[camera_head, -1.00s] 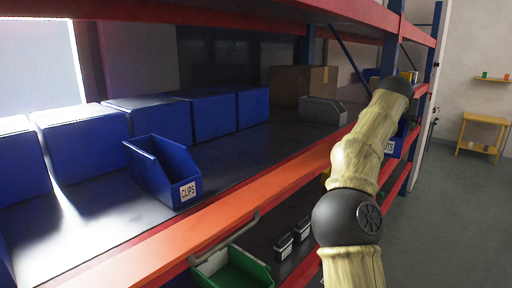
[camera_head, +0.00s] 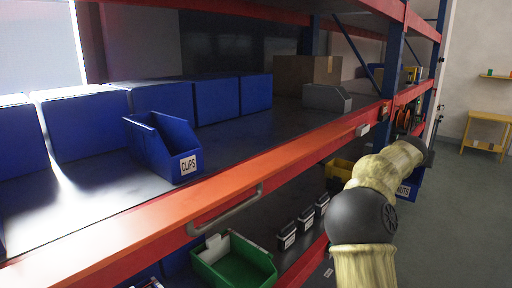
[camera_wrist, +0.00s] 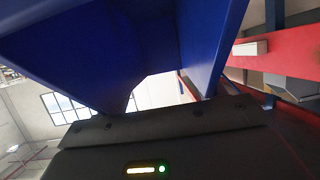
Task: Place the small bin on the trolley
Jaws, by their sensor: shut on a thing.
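My gripper (camera_wrist: 160,122) is shut on a blue bin (camera_wrist: 95,50), which fills much of the wrist view. In the head view part of this bin (camera_head: 411,187) shows beyond my forearm, with a white label that seems to end in "UTS". It is held in front of the rack's right part. My gripper itself is hidden behind the arm there. A low yellow stand (camera_head: 486,117) with a lower shelf is at the far right, well apart from the bin; I cannot tell whether it is the trolley.
A blue CLIPS bin (camera_head: 163,150) stands on the rack shelf (camera_head: 90,200), before blue boxes (camera_head: 90,122). A grey bin (camera_head: 327,98) and a cardboard box (camera_head: 305,72) stand farther along. A green bin (camera_head: 235,262) is below. The floor (camera_head: 455,215) at right is clear.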

